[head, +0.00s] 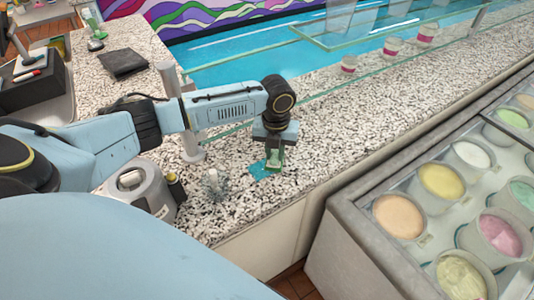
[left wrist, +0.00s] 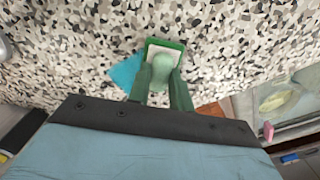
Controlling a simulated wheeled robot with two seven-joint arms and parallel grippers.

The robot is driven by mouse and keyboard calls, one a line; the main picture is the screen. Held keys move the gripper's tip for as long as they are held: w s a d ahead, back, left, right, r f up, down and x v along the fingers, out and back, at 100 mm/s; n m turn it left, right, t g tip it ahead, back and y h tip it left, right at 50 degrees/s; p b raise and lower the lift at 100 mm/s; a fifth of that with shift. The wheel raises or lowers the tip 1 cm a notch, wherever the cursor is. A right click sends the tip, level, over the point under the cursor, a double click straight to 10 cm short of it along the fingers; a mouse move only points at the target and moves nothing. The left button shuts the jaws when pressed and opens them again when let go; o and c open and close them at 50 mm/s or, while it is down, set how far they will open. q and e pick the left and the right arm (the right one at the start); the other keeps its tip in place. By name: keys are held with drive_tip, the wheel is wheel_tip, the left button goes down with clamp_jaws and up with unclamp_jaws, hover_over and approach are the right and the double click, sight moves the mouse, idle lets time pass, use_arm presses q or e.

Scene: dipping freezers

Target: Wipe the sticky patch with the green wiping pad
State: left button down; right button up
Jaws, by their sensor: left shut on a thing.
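The sticky patch (head: 259,170) is a blue smear on the speckled counter, near its front edge. It also shows in the left wrist view (left wrist: 125,72), to the left of the pad and partly covered by it. The green wiping pad (head: 274,165) has a white top with a green rim in the left wrist view (left wrist: 178,45) and a pale green knob (left wrist: 162,66). My left gripper (head: 276,152) is shut on the knob from above, with a finger on each side. The pad is at the right edge of the patch; whether it touches the counter is hard to tell. My right gripper is not in view.
A silver metal container (head: 143,190) and a small clear spiky object (head: 214,185) stand on the counter left of the patch. A glass guard post (head: 190,148) rises behind them. An ice cream freezer (head: 400,235) with several tubs is at the right. The counter (head: 330,135) right of the pad is clear.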

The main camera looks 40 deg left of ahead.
use_arm(q)
drive_tip(key=s+p, duration=0.1)
drive_tip(key=s+a+p, duration=0.1)
drive_tip(key=s+p, duration=0.1)
drive_tip(key=shift+s+a+r+p, duration=0.1)
drive_tip(key=shift+s+a+p, duration=0.15)
drive_tip(key=shift+p, duration=0.05)
drive_tip(key=shift+s+a, duration=0.25)
drive_tip(key=shift+s, duration=0.35)
drive_tip(key=shift+s+a+f, duration=0.15)
drive_tip(key=shift+s+a, duration=0.05)
drive_tip(key=shift+s, duration=0.45)
drive_tip(key=shift+s+a+f, duration=0.15)
drive_tip(key=shift+s+a, duration=0.05)
drive_tip(key=shift+s, duration=0.45)
wheel_tip(320, 180, up, 7)
drive_tip(key=shift+r, duration=0.15)
drive_tip(key=shift+w, duration=0.15)
